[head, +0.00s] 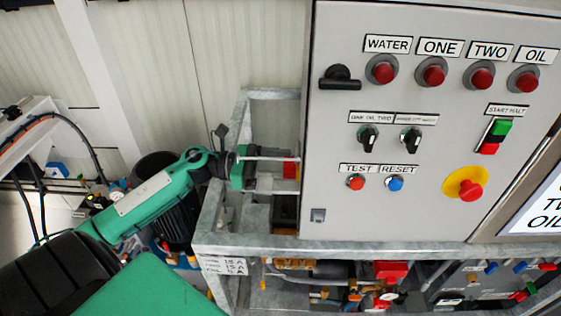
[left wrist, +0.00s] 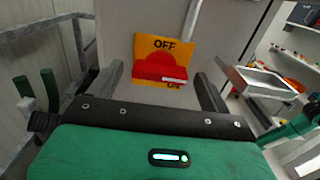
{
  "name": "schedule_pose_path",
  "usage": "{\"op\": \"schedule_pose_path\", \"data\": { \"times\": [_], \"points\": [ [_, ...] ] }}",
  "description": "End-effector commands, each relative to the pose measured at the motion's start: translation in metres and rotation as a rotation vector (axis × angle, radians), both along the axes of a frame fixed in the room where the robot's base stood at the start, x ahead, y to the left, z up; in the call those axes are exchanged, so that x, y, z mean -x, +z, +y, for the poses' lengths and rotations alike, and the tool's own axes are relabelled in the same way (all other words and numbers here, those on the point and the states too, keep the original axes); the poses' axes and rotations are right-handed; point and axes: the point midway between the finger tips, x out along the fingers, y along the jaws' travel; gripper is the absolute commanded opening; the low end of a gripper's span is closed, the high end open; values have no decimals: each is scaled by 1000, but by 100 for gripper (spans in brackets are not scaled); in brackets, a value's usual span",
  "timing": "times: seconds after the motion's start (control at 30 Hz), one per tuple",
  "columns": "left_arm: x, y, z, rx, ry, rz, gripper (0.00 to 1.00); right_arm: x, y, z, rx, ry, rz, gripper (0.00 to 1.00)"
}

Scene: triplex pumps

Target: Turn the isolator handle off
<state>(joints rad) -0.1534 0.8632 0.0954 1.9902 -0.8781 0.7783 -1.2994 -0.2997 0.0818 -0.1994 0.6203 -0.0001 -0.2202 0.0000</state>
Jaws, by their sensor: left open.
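The isolator handle (left wrist: 158,68) is red and sits on a yellow-orange plate (left wrist: 183,46) on the cabinet's side. "OFF" shows above it; a second label below is mostly covered. The handle's bar lies roughly level across the plate, with a white mark towards its right end. In the head view only a small red part of the handle (head: 290,167) shows at the cabinet's left side. My left gripper (head: 279,172) is open, facing the handle, with one finger on either side of it in the wrist view. Contact cannot be told. My right gripper is not in view.
The grey cabinet (head: 400,215) carries labelled buttons, switches and a red emergency stop (head: 470,190). A galvanised frame (head: 222,230) surrounds its lower left, close to my left arm. Pipes and valves lie below. A black motor (head: 178,215) stands behind my arm.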

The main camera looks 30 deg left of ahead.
Motion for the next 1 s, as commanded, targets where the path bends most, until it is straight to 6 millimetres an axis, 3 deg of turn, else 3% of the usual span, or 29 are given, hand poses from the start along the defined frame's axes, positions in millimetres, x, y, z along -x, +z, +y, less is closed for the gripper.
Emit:
{"op": "schedule_pose_path", "data": {
  "times": [0.37, 0.6, 0.63, 1.0],
  "points": [
    [-3, 0, -5, 0, -1, 0, 82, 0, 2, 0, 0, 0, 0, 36],
    [-3, 0, -5, 0, -1, 0, 39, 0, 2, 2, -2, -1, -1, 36],
    [-3, 0, -5, 0, -1, 0, 37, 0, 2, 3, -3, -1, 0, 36],
    [-3, -1, -4, 32, 0, 54, 37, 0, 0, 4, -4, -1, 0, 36]
  ]
}}
